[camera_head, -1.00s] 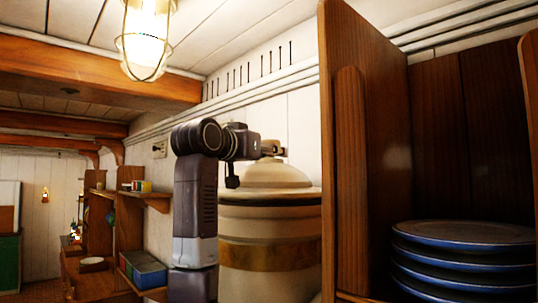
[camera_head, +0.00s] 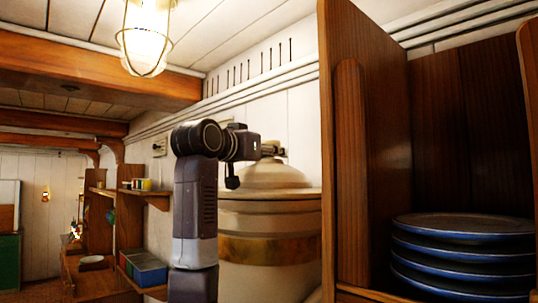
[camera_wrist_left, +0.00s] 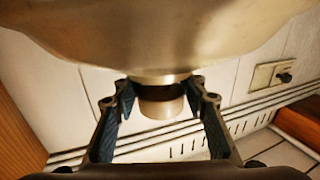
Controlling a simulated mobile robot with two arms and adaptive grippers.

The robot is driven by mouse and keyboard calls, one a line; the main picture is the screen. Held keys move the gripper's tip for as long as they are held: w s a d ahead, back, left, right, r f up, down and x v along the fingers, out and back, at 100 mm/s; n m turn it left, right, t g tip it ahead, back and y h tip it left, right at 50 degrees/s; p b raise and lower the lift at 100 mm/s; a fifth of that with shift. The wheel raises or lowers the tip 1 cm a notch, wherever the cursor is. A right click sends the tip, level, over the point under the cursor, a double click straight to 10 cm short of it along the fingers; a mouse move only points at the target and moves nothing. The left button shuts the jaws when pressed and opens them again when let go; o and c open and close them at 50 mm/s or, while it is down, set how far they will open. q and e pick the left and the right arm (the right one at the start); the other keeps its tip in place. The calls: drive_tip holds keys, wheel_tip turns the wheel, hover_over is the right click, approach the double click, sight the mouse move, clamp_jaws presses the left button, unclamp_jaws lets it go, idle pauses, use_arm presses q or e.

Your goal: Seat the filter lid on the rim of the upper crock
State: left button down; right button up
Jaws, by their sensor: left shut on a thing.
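The filter lid (camera_head: 275,176) is a cream dome with a knob on top, lying level over the upper crock (camera_head: 240,222). The crock is cream with a brown-gold band and stands against the wall. The lid's edge meets the crock's rim with no dark gap visible; the far side is hidden. My left gripper (camera_head: 272,149) reaches in from the left and is shut on the lid's knob. In the left wrist view the fingers (camera_wrist_left: 160,88) flank the pale knob (camera_wrist_left: 161,105), with the lid's underlying dome (camera_wrist_left: 160,40) filling the top. My right gripper is out of view.
A wooden partition (camera_head: 365,160) stands close to the crock's right side. Beyond it, blue-rimmed plates (camera_head: 463,225) are stacked on a shelf. A caged lamp (camera_head: 146,45) hangs at upper left. Wooden shelves (camera_head: 150,198) with small items line the wall at left.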

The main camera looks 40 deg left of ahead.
use_arm(q)
drive_tip(key=shift+f, duration=0.1)
idle(0.3)
drive_tip(key=c, duration=1.6)
unclamp_jaws()
drive_tip(key=o, duration=0.5)
drive_tip(key=shift+s+d, duration=0.15)
drive_tip(key=shift+f, duration=0.25)
drive_tip(key=v, duration=1.2)
drive_tip(key=shift+r, duration=0.15)
